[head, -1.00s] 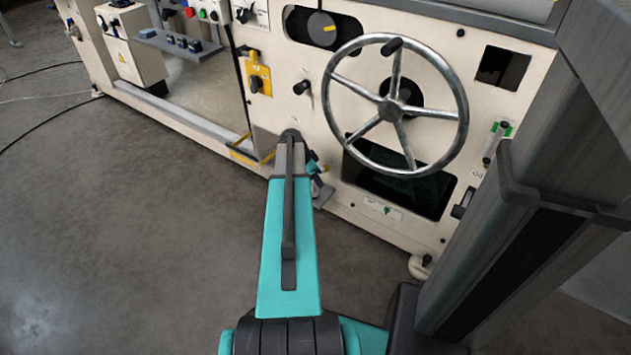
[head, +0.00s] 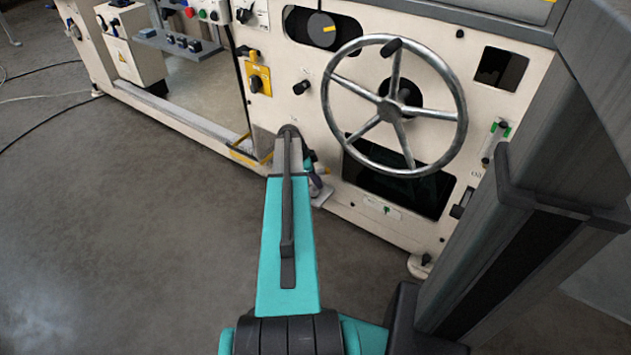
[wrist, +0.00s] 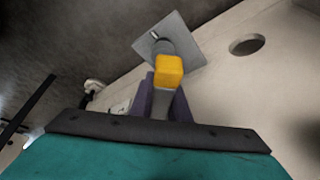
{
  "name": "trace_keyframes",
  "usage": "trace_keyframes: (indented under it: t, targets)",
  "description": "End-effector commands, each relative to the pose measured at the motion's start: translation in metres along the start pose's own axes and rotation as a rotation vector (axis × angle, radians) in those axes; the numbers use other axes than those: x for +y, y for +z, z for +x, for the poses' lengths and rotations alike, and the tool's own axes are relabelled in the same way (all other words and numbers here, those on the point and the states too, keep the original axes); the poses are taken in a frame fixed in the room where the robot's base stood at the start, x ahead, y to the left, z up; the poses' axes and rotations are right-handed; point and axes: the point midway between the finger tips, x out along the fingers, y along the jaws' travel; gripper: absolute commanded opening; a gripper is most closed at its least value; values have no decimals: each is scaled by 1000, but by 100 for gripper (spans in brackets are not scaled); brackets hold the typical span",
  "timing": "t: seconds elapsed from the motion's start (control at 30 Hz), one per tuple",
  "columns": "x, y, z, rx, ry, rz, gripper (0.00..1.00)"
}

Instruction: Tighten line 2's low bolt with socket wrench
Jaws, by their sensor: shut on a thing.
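My gripper (wrist: 165,100) shows in the wrist view with its purple-grey fingers closed around a grey tool with a yellow block on it, which I take to be the socket wrench (wrist: 169,70). The tool's far end lies over a square grey plate (wrist: 185,36) beside the cream panel. A small pin-like stub (wrist: 155,35) shows at the plate's edge; I cannot tell if it is the low bolt. Whether the socket sits on a bolt is hidden. In the head view my gripper (head: 316,186) is low at the machine's front, mostly behind my arm.
The cream machine front has a large handwheel (head: 394,105) to the right of my arm, above a dark opening (head: 400,185). A yellow switch plate (head: 259,79) and a yellow-edged bracket (head: 243,156) are to the left. The floor (head: 130,240) at left is clear.

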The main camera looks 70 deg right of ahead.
Motion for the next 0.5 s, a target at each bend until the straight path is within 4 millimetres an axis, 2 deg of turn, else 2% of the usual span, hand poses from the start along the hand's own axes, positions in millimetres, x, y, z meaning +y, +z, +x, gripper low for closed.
trace_keyframes:
  t: [0.5]
  targets:
    - [0,0,0,0,29,67,0]
